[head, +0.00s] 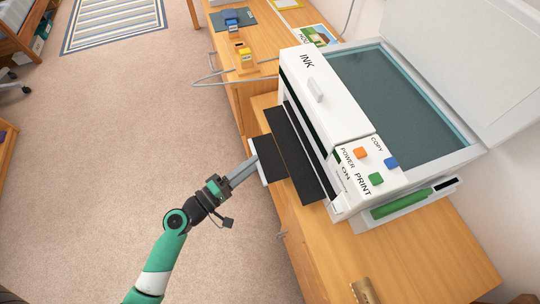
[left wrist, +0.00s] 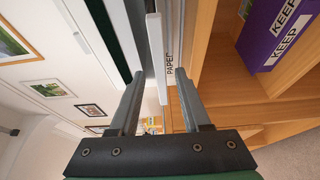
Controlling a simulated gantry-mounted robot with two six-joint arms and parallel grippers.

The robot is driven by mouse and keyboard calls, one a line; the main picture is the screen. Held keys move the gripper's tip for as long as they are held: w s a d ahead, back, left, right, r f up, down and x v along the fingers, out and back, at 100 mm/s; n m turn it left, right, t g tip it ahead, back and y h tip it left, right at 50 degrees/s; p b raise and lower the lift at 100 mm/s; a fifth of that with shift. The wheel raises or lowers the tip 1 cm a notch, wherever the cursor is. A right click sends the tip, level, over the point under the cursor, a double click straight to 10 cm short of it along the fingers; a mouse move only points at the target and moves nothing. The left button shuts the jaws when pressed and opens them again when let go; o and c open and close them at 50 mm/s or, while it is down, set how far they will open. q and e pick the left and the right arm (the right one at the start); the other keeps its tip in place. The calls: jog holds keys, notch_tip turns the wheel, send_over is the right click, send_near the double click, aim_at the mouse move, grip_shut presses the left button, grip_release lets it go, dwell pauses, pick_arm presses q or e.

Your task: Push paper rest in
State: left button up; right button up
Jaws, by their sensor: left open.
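The printer (head: 312,95) stands on a wooden desk with its scanner lid raised. The paper rest (head: 270,158), a dark tray with a white front edge, sticks out low from the printer's front, under a longer black flap (head: 293,152). My left gripper (head: 251,167) is at the white front edge of the rest. In the left wrist view, my left gripper (left wrist: 160,82) has its fingers apart, with a white edge marked PAPER (left wrist: 167,60) between and beyond the fingertips. I cannot tell if they touch it. My right gripper is in neither view.
Coloured buttons (head: 375,179) are on the printer's top. A purple box (left wrist: 275,35) sits in a wooden shelf in the left wrist view.

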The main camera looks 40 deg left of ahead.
pick_arm(q)
jog(key=shift+w+d, duration=0.1)
jog(key=shift+w, duration=0.55)
jog(key=shift+s, duration=0.1)
grip_shut()
dwell(0.9)
